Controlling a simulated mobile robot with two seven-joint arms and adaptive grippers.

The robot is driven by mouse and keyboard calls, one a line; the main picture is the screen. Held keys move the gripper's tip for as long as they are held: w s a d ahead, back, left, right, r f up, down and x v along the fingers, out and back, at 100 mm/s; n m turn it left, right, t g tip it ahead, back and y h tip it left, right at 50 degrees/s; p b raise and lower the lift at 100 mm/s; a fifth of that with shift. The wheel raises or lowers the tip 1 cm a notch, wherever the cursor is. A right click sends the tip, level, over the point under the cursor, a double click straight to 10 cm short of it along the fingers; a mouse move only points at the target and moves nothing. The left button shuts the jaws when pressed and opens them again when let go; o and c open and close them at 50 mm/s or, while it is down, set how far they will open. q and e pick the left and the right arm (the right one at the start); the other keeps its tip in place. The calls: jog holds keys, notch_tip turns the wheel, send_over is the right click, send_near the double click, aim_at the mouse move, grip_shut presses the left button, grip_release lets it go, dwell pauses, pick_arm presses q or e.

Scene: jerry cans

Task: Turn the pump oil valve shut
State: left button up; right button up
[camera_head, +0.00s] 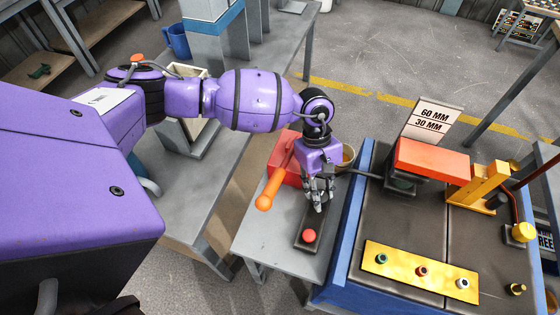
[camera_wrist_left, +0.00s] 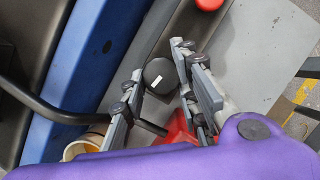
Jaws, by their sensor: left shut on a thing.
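In the left wrist view a round black knob with a small white mark, which looks like the pump oil valve (camera_wrist_left: 157,78), sits between my left gripper's fingers (camera_wrist_left: 158,60). In the head view my left gripper (camera_head: 318,206) points down over the dark pump base plate (camera_head: 301,240) on the grey table and is shut on the valve. The fingers hide the valve there. A red ball knob (camera_head: 309,236) stands at the near end of the plate; it shows at the top of the wrist view (camera_wrist_left: 208,3). My right gripper is not in view.
An orange handle (camera_head: 265,203) and a red container (camera_head: 280,165) are left of the gripper. A tan cup (camera_head: 347,155) is behind it. The blue-edged bench (camera_head: 345,235) stands close on the right, with a red-topped press (camera_head: 430,158) and a yellow strip (camera_head: 420,272).

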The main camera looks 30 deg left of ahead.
pick_arm(q)
jog(key=shift+w+d+r+n+t+h, duration=0.3)
jog(key=shift+w+r+n+t, duration=0.1)
jog(key=shift+n, duration=0.4)
jog(key=shift+a+f+p, duration=0.1)
jog(key=shift+a+p, duration=0.05)
jog(key=shift+p, duration=0.15)
jog(key=o, duration=1)
jog(key=shift+c, duration=0.2)
jog(key=shift+s+f, duration=0.1)
jog(key=shift+a, duration=0.1)
jog(key=v, duration=1.2)
